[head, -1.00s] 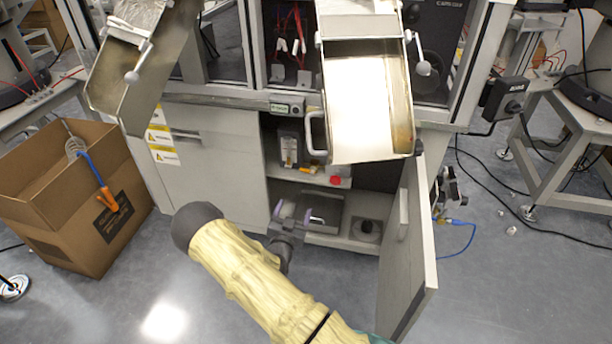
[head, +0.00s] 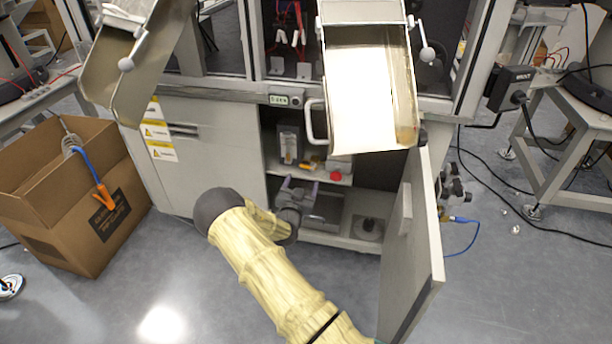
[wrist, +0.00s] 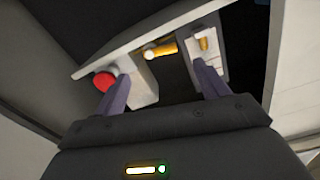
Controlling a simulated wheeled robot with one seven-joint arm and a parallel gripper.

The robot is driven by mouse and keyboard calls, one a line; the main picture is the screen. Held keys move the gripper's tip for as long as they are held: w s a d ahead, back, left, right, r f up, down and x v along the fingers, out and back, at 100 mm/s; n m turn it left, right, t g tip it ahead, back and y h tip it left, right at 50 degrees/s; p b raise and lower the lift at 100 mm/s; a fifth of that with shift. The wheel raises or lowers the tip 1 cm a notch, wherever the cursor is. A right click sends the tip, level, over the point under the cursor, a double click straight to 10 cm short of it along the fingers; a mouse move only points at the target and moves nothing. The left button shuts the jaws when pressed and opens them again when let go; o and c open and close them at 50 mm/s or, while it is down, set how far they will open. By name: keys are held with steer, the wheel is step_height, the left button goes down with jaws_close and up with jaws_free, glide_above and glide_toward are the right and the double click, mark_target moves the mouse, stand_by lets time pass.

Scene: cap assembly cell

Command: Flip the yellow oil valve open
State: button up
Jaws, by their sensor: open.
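The yellow oil valve (wrist: 162,49) shows in the wrist view as a short yellow lever with a pale round end, beyond the gap between my fingers. In the head view the valve (head: 308,165) is a small yellow-orange patch on the upper shelf of the open cabinet. My gripper (wrist: 160,74) is open, with one purple-grey finger on each side and nothing between them. In the head view my gripper (head: 300,186) is at the cabinet opening, below and in front of the valve, apart from it.
A red knob (wrist: 103,81) on a pale block lies left of the valve in the wrist view; the knob (head: 336,176) is right of it in the head view. The open cabinet door (head: 415,245) bounds the right side. A metal chute (head: 368,95) hangs above.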

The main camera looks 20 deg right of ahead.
mark_target(307, 168)
steer(key=b+x, duration=0.2)
steer(key=x, duration=0.3)
steer(key=shift+w+d+f, duration=0.15)
steer(key=shift+w+d, duration=0.1)
steer(key=shift+w, duration=0.05)
steer(key=shift+w+d, duration=0.35)
steer(key=shift+w, duration=0.15)
steer(key=c, duration=0.7)
